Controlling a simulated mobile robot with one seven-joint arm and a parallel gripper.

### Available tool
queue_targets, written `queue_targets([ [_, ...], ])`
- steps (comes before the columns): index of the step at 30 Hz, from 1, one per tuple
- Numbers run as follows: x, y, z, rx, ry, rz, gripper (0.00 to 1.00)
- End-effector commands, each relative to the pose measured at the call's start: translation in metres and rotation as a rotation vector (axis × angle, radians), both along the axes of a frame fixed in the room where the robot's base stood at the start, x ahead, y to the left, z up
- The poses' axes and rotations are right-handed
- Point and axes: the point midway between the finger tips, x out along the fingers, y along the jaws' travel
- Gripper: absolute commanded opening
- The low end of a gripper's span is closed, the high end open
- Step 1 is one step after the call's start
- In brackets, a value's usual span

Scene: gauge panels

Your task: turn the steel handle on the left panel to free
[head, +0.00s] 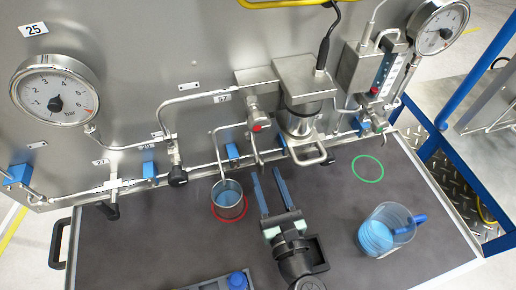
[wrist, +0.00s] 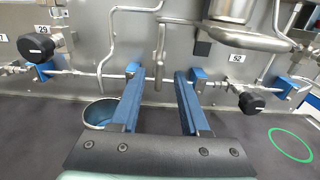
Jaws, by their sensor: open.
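A steel handle (head: 257,148) hangs straight down from a valve with a red button (head: 258,126) on the grey panel (head: 130,60). In the wrist view the handle (wrist: 160,43) hangs just beyond the fingertips, in line with the gap between them. My gripper (head: 265,173) is open, with its two long blue fingers pointing at the panel. In the wrist view the gripper (wrist: 158,73) has nothing between its fingers. I cannot tell the exact distance from fingertips to handle.
A steel cup (head: 229,193) with blue liquid stands in a red ring, close left of the fingers. Black knobs (head: 178,176) line the lower pipe.

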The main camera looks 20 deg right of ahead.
Motion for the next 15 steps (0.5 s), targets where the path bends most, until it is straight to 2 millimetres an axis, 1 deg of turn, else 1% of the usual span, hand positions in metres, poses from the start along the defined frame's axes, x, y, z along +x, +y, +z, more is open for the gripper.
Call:
queue_targets([
  [1,0.012,0.0,0.003,0.0,-0.002,0.003,0.45],
  [6,0.043,0.0,0.002,-0.002,-0.002,0.002,0.45],
  [9,0.057,0.0,0.002,-0.002,-0.002,0.002,0.45],
  [15,0.073,0.0,0.001,-0.003,-0.001,0.002,0.45],
])
